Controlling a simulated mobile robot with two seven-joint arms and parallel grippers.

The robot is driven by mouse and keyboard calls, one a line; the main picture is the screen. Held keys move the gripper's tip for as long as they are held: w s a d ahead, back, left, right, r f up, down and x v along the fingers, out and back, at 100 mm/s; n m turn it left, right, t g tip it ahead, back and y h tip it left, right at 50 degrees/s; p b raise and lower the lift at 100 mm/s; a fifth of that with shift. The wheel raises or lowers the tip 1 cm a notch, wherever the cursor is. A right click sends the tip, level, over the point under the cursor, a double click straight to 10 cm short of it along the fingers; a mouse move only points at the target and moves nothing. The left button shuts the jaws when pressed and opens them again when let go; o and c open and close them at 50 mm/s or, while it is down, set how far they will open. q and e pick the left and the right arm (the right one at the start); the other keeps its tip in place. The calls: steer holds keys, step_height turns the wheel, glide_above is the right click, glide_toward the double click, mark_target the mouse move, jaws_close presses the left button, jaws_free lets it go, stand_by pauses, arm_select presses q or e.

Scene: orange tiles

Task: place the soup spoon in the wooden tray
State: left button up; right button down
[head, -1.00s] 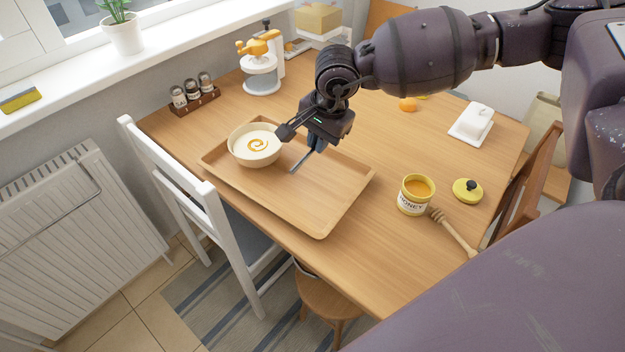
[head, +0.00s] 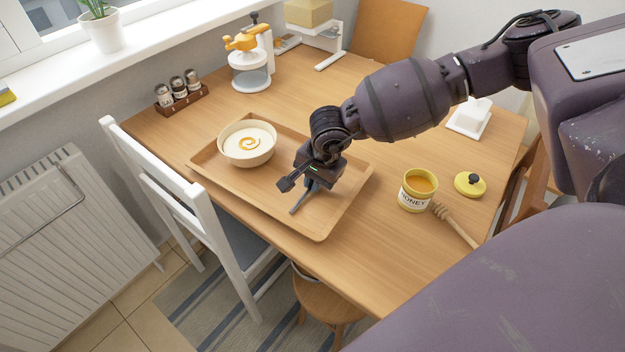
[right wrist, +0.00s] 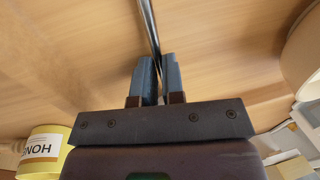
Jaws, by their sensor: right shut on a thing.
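The wooden tray (head: 222,183) lies on the table with a bowl of cream soup (head: 247,146) in its left part. My right gripper (head: 304,194) is over the right part of the tray, to the right of the bowl. It is shut on the soup spoon (right wrist: 148,22), whose thin metal handle passes between the fingers in the right wrist view (right wrist: 157,80). In the head view most of the spoon is hidden by the gripper. I cannot tell whether the spoon touches the tray. My left gripper is not in view.
A honey jar (head: 417,190), a honey dipper (head: 455,226) and a yellow lid (head: 470,184) stand right of the tray. A spice rack (head: 181,98), juicer (head: 250,66) and butter dish (head: 470,118) stand farther back. A white chair (head: 165,180) is at the table's left edge.

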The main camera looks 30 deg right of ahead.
steer(key=shift+r, duration=0.1)
steer(key=c, duration=1.7)
jaws_free()
steer(key=shift+f, duration=0.2)
steer(key=o, duration=0.5)
steer(key=shift+r, duration=0.1)
